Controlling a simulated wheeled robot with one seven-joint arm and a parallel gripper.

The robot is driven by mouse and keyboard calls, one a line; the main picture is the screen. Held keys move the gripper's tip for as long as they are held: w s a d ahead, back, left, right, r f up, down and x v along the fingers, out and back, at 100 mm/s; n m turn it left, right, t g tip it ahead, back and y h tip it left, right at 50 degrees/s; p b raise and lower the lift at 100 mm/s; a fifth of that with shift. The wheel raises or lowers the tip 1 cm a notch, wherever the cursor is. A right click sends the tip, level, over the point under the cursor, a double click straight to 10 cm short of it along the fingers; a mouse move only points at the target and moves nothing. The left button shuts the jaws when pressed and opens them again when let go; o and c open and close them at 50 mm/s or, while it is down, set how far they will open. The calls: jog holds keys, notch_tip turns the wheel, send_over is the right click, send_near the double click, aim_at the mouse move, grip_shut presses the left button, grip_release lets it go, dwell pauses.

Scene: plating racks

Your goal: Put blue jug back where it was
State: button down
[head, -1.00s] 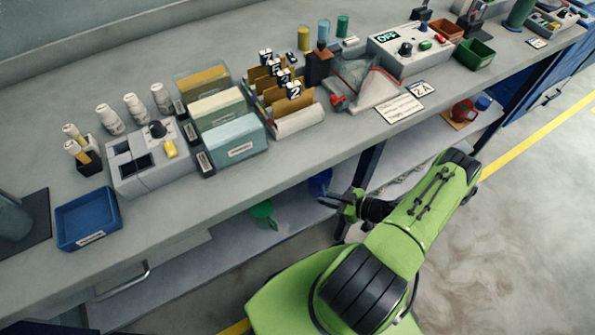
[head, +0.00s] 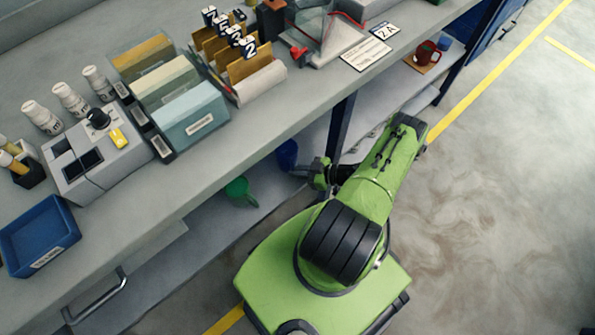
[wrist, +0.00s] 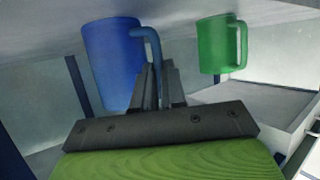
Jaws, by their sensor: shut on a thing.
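The blue jug (head: 287,153) shows under the worktop at the lower shelf, partly hidden by the worktop edge. It is large in the wrist view (wrist: 110,62), with its handle on the right. My gripper (head: 318,172) reaches in from the right, and its fingers (wrist: 156,82) are shut on the jug's handle. I cannot tell whether the jug touches the shelf. A green jug (head: 240,191) stands on the lower shelf to the left of the blue one. It also shows at the right in the wrist view (wrist: 218,45), apart from my fingers.
The worktop (head: 205,160) overhangs the lower shelf (head: 205,228). A dark table leg (head: 341,128) stands just right of the gripper. A red mug (head: 427,51) sits further right on the lower shelf. Floor at the right (head: 500,200) is clear.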

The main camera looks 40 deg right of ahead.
jog(key=c, duration=1.2)
grip_release()
jog(key=shift+r, duration=0.1)
jog(key=p+v, duration=0.2)
jog(key=v, duration=1)
